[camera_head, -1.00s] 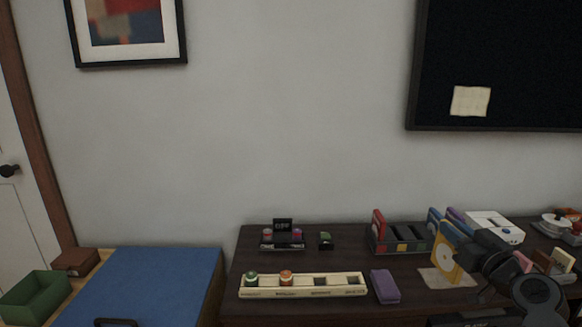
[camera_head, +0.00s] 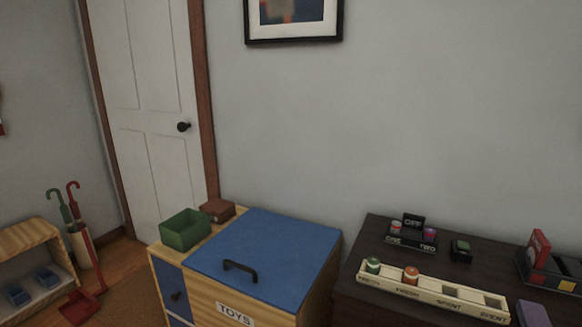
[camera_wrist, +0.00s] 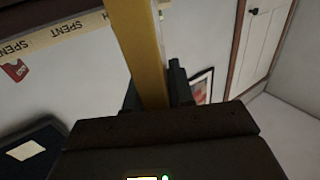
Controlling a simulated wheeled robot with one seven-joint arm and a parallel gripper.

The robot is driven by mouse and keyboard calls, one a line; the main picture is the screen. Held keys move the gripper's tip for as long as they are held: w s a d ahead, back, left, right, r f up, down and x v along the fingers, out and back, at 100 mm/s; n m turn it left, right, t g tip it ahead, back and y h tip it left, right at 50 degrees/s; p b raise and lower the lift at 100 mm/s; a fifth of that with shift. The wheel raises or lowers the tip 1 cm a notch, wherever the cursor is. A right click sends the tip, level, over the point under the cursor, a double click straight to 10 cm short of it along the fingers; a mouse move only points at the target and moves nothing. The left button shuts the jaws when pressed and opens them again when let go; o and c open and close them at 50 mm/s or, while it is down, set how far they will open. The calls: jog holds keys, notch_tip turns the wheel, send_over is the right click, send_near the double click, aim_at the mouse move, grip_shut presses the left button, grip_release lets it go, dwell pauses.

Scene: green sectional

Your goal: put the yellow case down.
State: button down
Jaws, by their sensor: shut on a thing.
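The yellow case (camera_wrist: 139,45) is in my gripper (camera_wrist: 155,95) in the wrist view. The two dark fingers press on its two sides, and it stretches from between them to the top edge of the picture. Nothing is visible under the case in this view, and its far end is cut off. The head view shows neither my gripper nor the yellow case.
The toy chest's blue lid (camera_head: 265,255) is mostly bare beside a green box (camera_head: 185,231).

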jog(key=s+a+f, duration=0.2)
jog(key=f, duration=0.4)
jog(key=s+a+f+y, duration=0.1)
jog(key=f, duration=0.6)
jog(key=shift+s+a+n, duration=0.3)
jog(key=shift+s+a, duration=0.1)
